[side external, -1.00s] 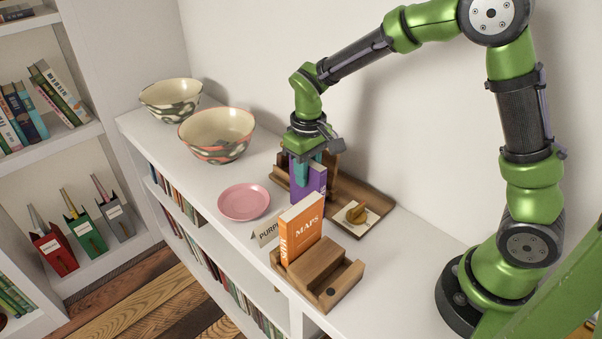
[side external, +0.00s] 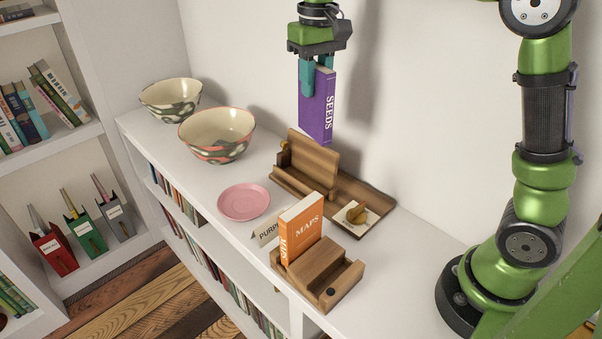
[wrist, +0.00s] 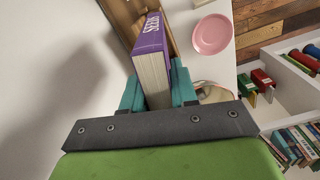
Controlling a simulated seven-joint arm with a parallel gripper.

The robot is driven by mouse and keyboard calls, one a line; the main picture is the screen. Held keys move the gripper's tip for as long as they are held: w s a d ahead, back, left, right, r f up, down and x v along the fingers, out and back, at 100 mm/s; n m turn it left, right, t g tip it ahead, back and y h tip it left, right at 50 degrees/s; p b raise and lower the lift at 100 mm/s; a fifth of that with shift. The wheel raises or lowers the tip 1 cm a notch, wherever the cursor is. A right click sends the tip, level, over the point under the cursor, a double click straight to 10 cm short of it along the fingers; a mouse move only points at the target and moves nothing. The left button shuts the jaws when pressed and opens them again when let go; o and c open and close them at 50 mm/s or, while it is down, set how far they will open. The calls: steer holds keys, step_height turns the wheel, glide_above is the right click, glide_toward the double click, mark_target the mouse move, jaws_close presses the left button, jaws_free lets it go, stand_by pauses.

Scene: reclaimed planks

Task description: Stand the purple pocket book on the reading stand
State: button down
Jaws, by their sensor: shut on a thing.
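The purple pocket book (side external: 316,108), with SEEDS on its spine, hangs upright in the air from my gripper (side external: 313,88). The teal fingers are shut on its upper part. In the wrist view the book (wrist: 150,52) sits between the fingers (wrist: 157,92), its page block towards the camera. Below it, clear of the book, a wooden stand with an upright back panel (side external: 313,160) looks like the reading stand; nothing rests against the panel. A two-step wooden block (side external: 335,285) nearer the front holds an upright orange MAPS book (side external: 305,228).
A wooden tray (side external: 376,202) beside the stand carries a small gold-brown object (side external: 357,214) on a pale square. A sign reading PURP (side external: 267,233), partly hidden, stands by the MAPS book. A pink plate (side external: 244,202) and two bowls (side external: 217,135) (side external: 171,98) are to the left. The wall is close behind.

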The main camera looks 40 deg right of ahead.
steer(key=s+a+n, duration=0.3)
steer(key=a+n, duration=0.2)
steer(key=a, duration=0.4)
steer(key=s+a+n, duration=0.3)
steer(key=a+n, duration=0.3)
steer(key=a, duration=0.4)
steer(key=w+d+r+m, duration=0.2)
steer(key=d+m, duration=0.2)
steer(key=d, duration=0.4)
steer(key=w+d+r+m, duration=0.25)
steer(key=d+m, duration=0.25)
steer(key=d, duration=0.3)
step_height(320, 180, down, 24)
steer(key=shift+w+r+n, duration=0.15)
steer(key=shift+r+n, duration=0.05)
steer(key=shift+n, duration=0.1)
